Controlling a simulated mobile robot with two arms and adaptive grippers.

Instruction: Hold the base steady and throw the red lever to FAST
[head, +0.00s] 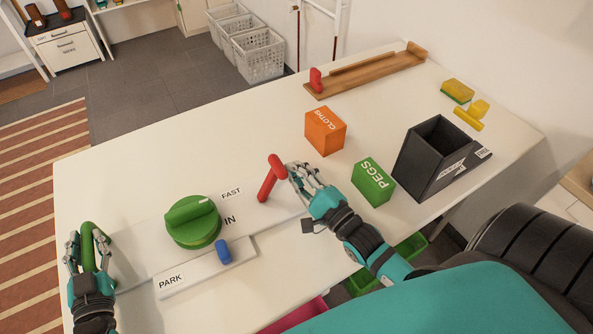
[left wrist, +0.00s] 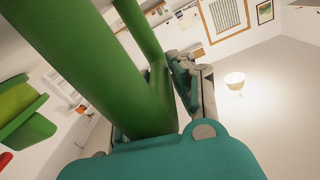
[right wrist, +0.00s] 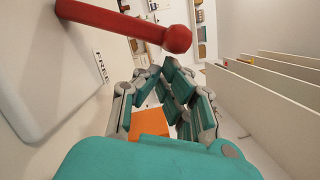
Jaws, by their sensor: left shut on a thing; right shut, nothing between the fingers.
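The white base (head: 140,238) lies on the table with a green knob (head: 192,221), a blue slider (head: 223,251) and a green handle (head: 88,243) at its left end. My left gripper (head: 88,250) is shut on the green handle, which also fills much of the left wrist view (left wrist: 105,80). The red lever (head: 268,180) stands tilted at the right end of the base, near the FAST label (head: 231,194). My right gripper (head: 302,172) is shut and empty, just right of the lever's knob. In the right wrist view the red lever (right wrist: 125,22) crosses above the fingers (right wrist: 160,85), apart from them.
An orange CLOTHS box (head: 325,131), a green PEGS box (head: 373,181) and a dark open bin (head: 440,160) stand right of the lever. The table's back left is clear.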

